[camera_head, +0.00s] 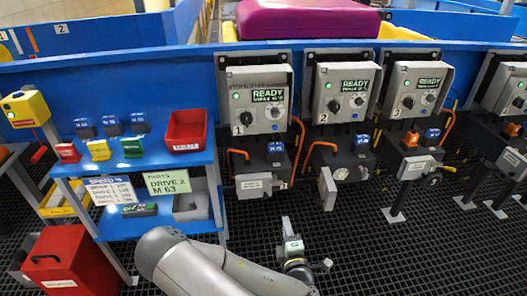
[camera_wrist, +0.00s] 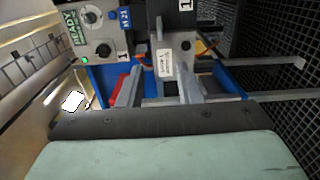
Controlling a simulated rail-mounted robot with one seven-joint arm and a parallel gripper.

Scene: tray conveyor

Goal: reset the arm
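My arm (camera_head: 215,270) reaches in from the bottom of the head view, over the black grid floor. My gripper (camera_head: 296,252) is low, in front of and below station 1, and looks small there. In the wrist view two grey fingers of my gripper (camera_wrist: 160,88) stand apart with a gap between them, and nothing shows held. Beyond them is a grey part with a white label (camera_wrist: 165,62), which I cannot tell to be touching or apart. A pale green surface fills the bottom of the wrist view.
Station 1 (camera_head: 255,95), station 2 (camera_head: 344,92) and station 3 (camera_head: 413,90) line the blue wall, each marked READY. A blue shelf (camera_head: 150,167) with small colored blocks and a red bin (camera_head: 186,131) stands left. A red box (camera_head: 68,262) sits lower left. Floor at lower right looks clear.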

